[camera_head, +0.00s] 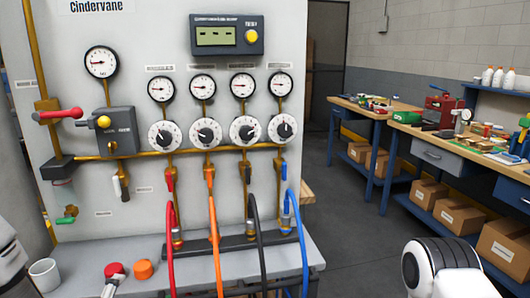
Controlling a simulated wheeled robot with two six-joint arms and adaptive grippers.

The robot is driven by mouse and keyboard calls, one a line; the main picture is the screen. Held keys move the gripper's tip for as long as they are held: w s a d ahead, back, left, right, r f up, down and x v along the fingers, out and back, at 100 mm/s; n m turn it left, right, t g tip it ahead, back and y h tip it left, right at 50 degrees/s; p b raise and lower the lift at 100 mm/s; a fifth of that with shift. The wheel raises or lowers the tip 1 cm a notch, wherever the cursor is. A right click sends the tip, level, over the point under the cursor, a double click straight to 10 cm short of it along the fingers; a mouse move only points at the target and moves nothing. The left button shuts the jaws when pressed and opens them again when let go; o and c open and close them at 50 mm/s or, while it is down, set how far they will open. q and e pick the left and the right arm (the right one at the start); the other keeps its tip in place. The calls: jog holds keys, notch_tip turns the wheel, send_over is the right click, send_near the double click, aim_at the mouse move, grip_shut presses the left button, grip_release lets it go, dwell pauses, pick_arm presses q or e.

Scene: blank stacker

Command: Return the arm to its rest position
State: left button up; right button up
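A white part of my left arm (10,255) shows at the lower left edge, beside the panel's shelf. A white and black part of my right arm (440,268) shows at the lower right, over the floor and apart from the panel. No fingers of either gripper show, so what they hold is hidden. The grey gauge panel (130,25) stands in front of me, with a red-handled lever (62,114) at its left.
Red (170,225), orange (214,235), black (257,235) and blue (300,240) hoses hang in front of the panel. A white cup (44,273) and an orange knob (143,269) are on the shelf (195,268). Workbenches (425,133) stand right; floor (345,225) between is clear.

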pick_arm(q)
jog(key=s+d+f+m+g+h+p, duration=0.1)
jog(key=s+d+f+m+g+p, duration=0.15)
jog(key=s+f, duration=0.45)
jog(key=s+d+f+m+g, duration=0.3)
jog(key=s+f+m+g, duration=0.2)
jog(key=s, duration=0.5)
jog(key=s+d+f+m+g+h+p, duration=0.1)
jog(key=s+d+f+m+g, duration=0.2)
jog(key=s+f+m+g, duration=0.3)
jog(key=s+f+m, duration=0.3)
jog(key=s+f, duration=0.1)
jog(key=s, duration=0.1)
jog(key=shift+d+m, duration=0.25)
jog(key=shift+m, duration=0.1)
